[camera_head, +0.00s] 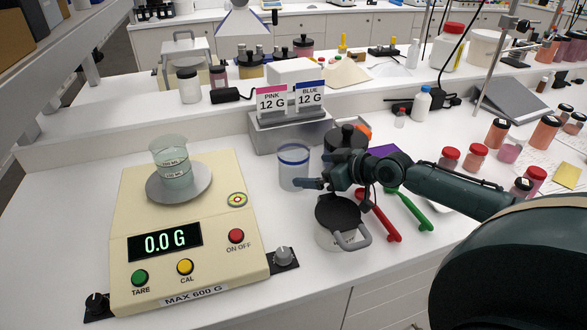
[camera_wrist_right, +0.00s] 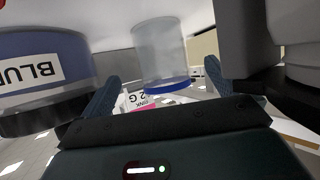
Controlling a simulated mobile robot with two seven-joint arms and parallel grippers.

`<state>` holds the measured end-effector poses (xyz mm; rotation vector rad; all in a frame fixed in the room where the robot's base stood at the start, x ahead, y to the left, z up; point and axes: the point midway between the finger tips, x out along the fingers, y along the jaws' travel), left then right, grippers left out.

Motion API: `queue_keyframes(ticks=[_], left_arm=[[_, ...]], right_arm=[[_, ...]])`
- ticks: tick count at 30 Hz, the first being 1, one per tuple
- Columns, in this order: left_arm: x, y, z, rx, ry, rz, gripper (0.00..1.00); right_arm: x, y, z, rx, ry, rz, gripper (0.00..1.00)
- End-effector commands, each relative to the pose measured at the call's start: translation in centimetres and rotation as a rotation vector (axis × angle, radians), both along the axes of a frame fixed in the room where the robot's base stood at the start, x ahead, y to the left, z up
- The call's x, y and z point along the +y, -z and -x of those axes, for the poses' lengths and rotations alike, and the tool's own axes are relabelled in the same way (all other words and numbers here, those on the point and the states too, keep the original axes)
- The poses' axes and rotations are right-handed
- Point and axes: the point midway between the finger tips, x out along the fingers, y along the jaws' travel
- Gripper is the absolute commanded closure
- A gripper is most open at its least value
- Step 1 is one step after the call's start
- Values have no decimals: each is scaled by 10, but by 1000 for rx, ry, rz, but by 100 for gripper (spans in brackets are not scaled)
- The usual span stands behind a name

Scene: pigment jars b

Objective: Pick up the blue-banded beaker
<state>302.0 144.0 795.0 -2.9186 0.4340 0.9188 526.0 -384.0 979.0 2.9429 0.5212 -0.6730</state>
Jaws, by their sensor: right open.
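The blue-banded beaker (camera_head: 294,167) is clear, with a blue ring near its rim, and stands upright on the white bench right of the scale. My right gripper (camera_head: 314,181) is open just to the right of it, its fingers pointing left toward it. In the right wrist view the beaker (camera_wrist_right: 160,50) appears upside down, ahead of and between the spread fingers of the gripper (camera_wrist_right: 163,80). No grip on it shows, and I cannot tell whether a fingertip touches it. My left gripper is not in view.
A scale (camera_head: 143,222) reading 0.0 G holds another beaker (camera_head: 172,160). A black-lidded jar (camera_head: 340,222) stands in front of my gripper, and another dark-lidded jar (camera_head: 346,143) behind it. Red and green scoops (camera_head: 410,211) lie right.

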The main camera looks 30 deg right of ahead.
Motion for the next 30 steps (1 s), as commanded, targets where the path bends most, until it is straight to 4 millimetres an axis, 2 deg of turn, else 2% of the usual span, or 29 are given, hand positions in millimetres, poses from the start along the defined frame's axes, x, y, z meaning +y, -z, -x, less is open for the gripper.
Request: queue_keyframes(ticks=[8,18,27,30], left_arm=[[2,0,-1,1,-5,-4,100],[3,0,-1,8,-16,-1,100],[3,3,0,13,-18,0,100],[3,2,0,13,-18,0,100]], right_arm=[[6,6,-14,-2,-2,-2,1],[19,24,-51,-1,-1,-3,1],[22,28,-55,1,-4,1,1],[21,28,-55,1,-2,0,8]])
